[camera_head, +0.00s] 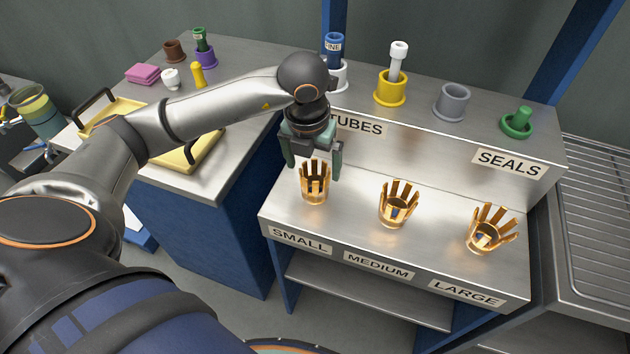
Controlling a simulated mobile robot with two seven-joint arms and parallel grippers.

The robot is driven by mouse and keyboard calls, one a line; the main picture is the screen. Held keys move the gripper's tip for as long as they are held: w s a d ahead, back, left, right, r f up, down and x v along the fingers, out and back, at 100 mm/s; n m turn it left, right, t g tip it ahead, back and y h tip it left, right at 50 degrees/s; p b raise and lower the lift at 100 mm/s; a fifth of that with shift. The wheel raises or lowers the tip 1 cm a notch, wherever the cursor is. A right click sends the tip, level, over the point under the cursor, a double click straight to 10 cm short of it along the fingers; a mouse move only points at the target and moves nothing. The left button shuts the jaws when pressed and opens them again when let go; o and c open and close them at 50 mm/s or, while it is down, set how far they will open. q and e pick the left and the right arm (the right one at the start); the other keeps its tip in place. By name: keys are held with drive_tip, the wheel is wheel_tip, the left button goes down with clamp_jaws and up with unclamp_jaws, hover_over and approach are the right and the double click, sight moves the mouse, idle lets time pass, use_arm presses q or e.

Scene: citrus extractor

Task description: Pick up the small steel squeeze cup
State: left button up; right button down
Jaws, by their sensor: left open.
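The small cup (315,189) stands upright on the lower shelf behind the SMALL label. It has upright prongs and looks gold-coloured under the warm light. My left gripper (313,172) points down at it, open, with its fingers about the cup's top prongs. I cannot tell whether the fingers touch the cup. Similar cups stand behind the MEDIUM label (398,206) and the LARGE label (489,232). My right gripper is not in view.
The raised back shelf holds a blue piece (333,50), a yellow holder with a white tube (391,88), a grey cup (452,102) and a green seal (517,122). A yellow tray (190,152) lies on the left counter. A ribbed steel drainboard (598,220) is at right.

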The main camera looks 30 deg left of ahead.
use_arm(q)
drive_tip(key=f, duration=0.4)
drive_tip(key=shift+w+d+f, duration=0.15)
drive_tip(key=shift+w+f, duration=0.15)
drive_tip(key=shift+f, duration=0.1)
drive_tip(key=shift+r, duration=0.1)
clamp_jaws()
idle(0.4)
